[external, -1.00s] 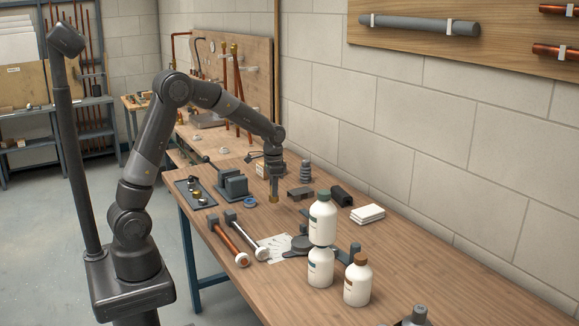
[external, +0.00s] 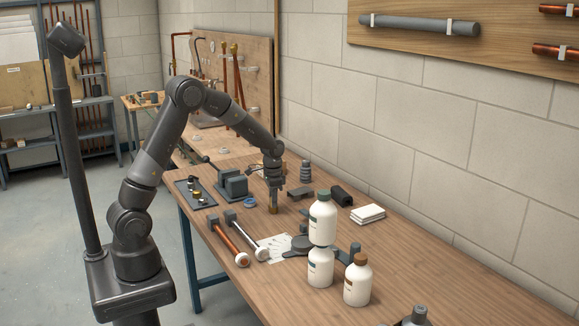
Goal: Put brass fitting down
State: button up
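The brass fitting (external: 273,209) is a small gold-brown piece at the tips of my gripper (external: 273,199). It is upright, at or just above the wooden bench top (external: 330,215), behind the two hammer-like tools. Whether it touches the wood is too small to tell. My gripper points straight down and its fingers look closed around the fitting's upper part. The finger gap is not clearly visible at this size.
A dark vise (external: 233,184) and a blue ring (external: 250,202) are left of my gripper. White bottles (external: 320,268), one stacked on another, stand in front right. Two long-handled tools (external: 230,243) lie front left. A dark bracket (external: 301,194) and a stepped grey cone (external: 306,172) are to the right.

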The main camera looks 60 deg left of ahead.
jog(key=o, duration=0.4)
notch_tip(320, 180, up, 11)
jog(key=s+d+r+t, duration=0.2)
jog(key=s+d+r, duration=0.1)
jog(key=s+r, duration=0.5)
jog(key=s+d+r+n+t, duration=0.1)
jog(key=s+d, duration=0.1)
jog(key=s, duration=0.9)
jog(key=s+d+r+n+t, duration=0.1)
jog(key=s+d+n+t, duration=0.1)
jog(key=s, duration=0.9)
jog(key=shift+d+t, duration=0.3)
jog(key=shift+d, duration=0.2)
jog(key=shift+r, duration=0.15)
